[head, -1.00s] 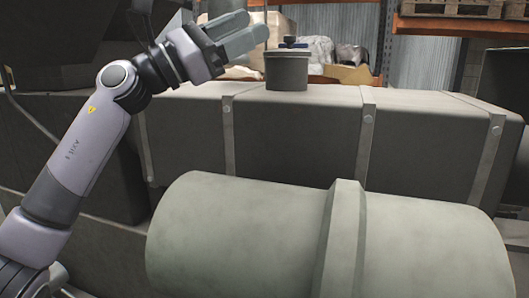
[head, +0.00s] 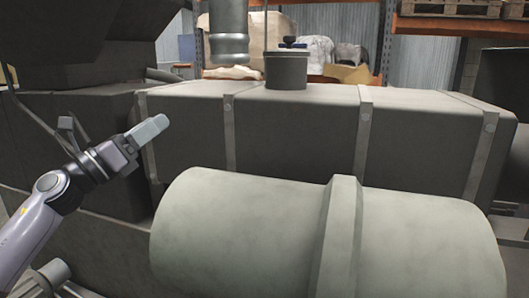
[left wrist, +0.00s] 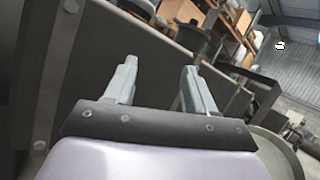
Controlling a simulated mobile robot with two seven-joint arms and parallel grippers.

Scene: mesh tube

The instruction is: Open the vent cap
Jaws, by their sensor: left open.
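My right gripper is not in view.
The banded dark duct box (head: 295,130) crosses the middle. A large pale green-grey cylinder (head: 250,225) lies in front of it. A grey vertical pipe (head: 229,32) hangs left of the fitting. Orange shelving (head: 460,26) is behind. Open space lies above the duct box at right.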

